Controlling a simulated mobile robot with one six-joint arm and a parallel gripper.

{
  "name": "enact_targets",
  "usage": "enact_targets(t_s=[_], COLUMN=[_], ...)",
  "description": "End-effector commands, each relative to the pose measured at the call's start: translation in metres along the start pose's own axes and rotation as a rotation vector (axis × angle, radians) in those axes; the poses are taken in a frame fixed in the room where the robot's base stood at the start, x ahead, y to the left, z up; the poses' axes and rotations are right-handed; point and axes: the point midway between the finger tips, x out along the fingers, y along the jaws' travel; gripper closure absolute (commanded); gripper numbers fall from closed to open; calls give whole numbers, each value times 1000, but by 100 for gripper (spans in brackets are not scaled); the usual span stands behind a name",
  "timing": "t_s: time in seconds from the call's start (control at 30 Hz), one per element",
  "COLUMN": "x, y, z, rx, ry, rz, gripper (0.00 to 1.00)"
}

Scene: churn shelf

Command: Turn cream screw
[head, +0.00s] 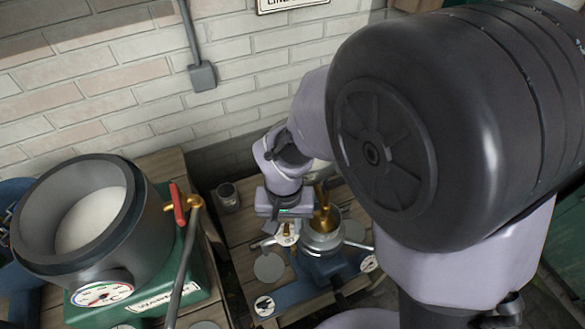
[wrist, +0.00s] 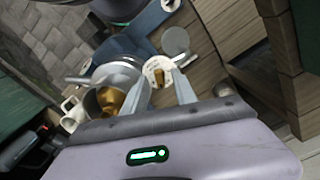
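The cream screw looks to be the small brass tab (wrist: 160,76) on a round white dial (wrist: 154,66), at the side of a metal bowl with a golden piece inside. In the head view the dial (head: 287,239) sits left of the bowl (head: 322,240), partly covered by my gripper. My gripper (wrist: 162,90) is open, with one finger on each side of the brass tab. A gap shows between the fingers and the tab in the wrist view. Whether a fingertip touches the dial I cannot tell.
A blue base (head: 330,268) carries the bowl on a wooden table (head: 240,228). A second dial (head: 265,305) lies at the front left. A dark vat of white liquid (head: 85,218) on a green stand, with a red lever (head: 178,203), stands left. A small jar (head: 228,197) stands behind.

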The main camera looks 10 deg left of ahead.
Motion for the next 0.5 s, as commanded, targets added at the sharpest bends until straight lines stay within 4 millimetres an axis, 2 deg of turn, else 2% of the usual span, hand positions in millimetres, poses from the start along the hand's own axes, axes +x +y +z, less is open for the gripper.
enact_targets(t_s=[0.3,0.47,0.5], x=[4,4,4], y=[0,0,0], z=[0,0,0], rx=[0,0,0], ry=[1,1,1], rz=[0,0,0], gripper=[66,98,100])
